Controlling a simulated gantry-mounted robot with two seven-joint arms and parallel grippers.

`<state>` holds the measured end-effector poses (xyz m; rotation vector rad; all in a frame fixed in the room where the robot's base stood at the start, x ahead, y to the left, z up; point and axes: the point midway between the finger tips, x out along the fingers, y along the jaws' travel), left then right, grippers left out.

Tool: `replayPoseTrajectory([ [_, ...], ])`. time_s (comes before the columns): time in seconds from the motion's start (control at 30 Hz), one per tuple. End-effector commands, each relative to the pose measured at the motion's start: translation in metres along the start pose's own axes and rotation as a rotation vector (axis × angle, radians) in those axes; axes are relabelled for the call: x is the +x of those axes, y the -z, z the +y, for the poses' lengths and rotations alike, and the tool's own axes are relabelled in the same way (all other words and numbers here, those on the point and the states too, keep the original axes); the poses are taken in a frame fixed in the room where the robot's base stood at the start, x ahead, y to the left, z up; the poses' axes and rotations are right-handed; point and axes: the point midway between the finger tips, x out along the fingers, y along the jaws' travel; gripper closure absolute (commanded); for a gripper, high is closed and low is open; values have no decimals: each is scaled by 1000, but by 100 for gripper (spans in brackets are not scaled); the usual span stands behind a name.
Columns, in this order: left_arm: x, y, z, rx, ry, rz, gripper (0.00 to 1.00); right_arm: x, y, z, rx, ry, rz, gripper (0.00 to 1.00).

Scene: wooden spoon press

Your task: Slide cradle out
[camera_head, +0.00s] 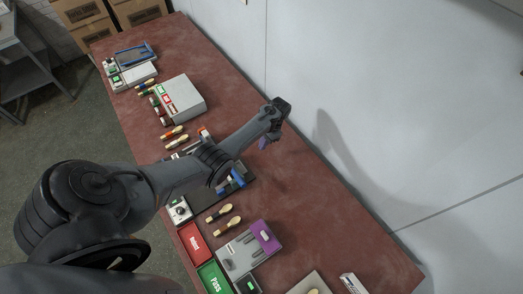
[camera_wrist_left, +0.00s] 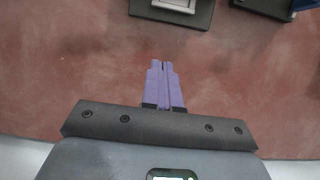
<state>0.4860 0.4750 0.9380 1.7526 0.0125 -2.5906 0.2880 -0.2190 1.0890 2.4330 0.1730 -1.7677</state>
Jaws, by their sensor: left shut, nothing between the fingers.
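My left gripper (camera_head: 264,144) hangs over the back part of the red table, near the wall side. Its purple fingers are shut together with nothing between them, as the left wrist view shows (camera_wrist_left: 164,68). A machine on a dark base (camera_head: 238,193) with blue parts sits under my left forearm, which hides much of it. In the left wrist view a dark plate with a light grey piece (camera_wrist_left: 172,10) lies ahead of the fingers, apart from them. I cannot tell which part is the cradle. My right gripper is not in view.
Wooden spoons (camera_head: 227,226) lie in front of a grey unit with a purple block (camera_head: 265,236). A red tray (camera_head: 194,243) and green tray (camera_head: 213,278) sit at the front edge. A grey box (camera_head: 180,98) stands further left. The table's wall side is mostly clear.

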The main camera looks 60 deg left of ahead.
Motion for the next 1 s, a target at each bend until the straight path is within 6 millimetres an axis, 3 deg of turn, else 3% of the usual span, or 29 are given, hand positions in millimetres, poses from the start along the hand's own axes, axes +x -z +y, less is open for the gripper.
replayPoseTrajectory([
  [0.53, 99, 1, 0, 1, 1, 0, 100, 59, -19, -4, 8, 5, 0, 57],
  [0.57, 89, -9, 0, 1, 1, -1, 100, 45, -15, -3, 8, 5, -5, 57],
  [0.7, 96, -25, 0, 0, 1, 0, 100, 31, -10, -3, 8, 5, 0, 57],
  [1.0, 104, -37, 0, 1, 2, 2, 100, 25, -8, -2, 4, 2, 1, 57],
])
